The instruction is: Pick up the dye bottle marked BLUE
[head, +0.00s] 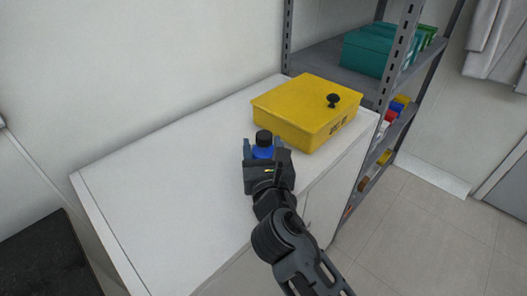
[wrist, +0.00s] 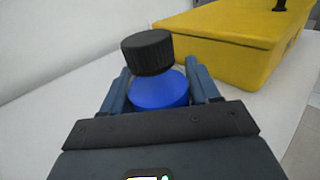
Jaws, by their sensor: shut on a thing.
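The blue dye bottle (head: 263,152) with a black cap stands on the white cabinet top, or just above it; I cannot tell which. In the wrist view the bottle (wrist: 160,92) sits upright or slightly tilted between the two blue-grey fingers. My gripper (head: 262,148) is shut on the bottle, with one finger on each side; it also shows in the wrist view (wrist: 161,93). The bottle's lower part and any label are hidden behind the gripper body.
A yellow box (head: 305,105) with a black knob stands just behind and right of the bottle. The white cabinet top (head: 165,165) is clear to the left. A grey metal shelf (head: 400,60) with teal boxes (head: 368,50) and small coloured items stands at the back right.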

